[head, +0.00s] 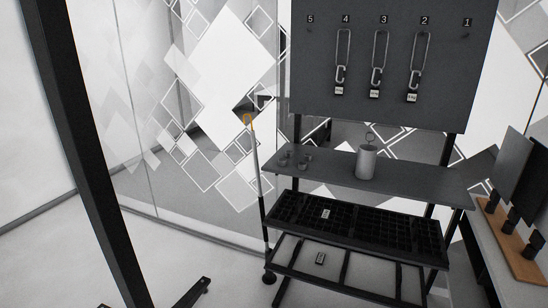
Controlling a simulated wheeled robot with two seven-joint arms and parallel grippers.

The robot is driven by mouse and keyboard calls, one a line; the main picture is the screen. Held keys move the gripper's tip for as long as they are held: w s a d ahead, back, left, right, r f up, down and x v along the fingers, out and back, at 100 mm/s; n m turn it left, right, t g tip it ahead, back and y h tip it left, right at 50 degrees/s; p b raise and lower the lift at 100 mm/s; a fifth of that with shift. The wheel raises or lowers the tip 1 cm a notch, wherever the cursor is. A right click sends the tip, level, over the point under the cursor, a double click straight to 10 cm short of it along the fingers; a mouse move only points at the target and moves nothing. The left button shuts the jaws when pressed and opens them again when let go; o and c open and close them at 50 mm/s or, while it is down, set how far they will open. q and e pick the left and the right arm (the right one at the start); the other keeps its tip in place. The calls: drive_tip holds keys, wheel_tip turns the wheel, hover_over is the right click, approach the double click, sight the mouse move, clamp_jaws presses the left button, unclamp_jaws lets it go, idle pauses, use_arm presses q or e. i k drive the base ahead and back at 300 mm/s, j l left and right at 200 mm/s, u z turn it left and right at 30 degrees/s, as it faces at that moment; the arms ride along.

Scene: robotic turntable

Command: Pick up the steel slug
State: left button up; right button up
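A light grey metal cylinder with a small ring or hook at its top, which looks like the steel slug (366,163), stands upright on the dark grey shelf (410,187) of a rack. Neither of my grippers is in the head view.
Above hangs a dark pegboard (397,30) with numbered hooks and several carabiners. A black grid tray (358,228) lies below. A thin pole (257,180) stands at the rack's left. Dark panels on a wooden board (515,240) stand right.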

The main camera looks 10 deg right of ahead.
sight(303, 166)
drive_tip(key=i+l+u, duration=1)
drive_tip(key=i+l, duration=0.15)
drive_tip(key=l, duration=0.2)
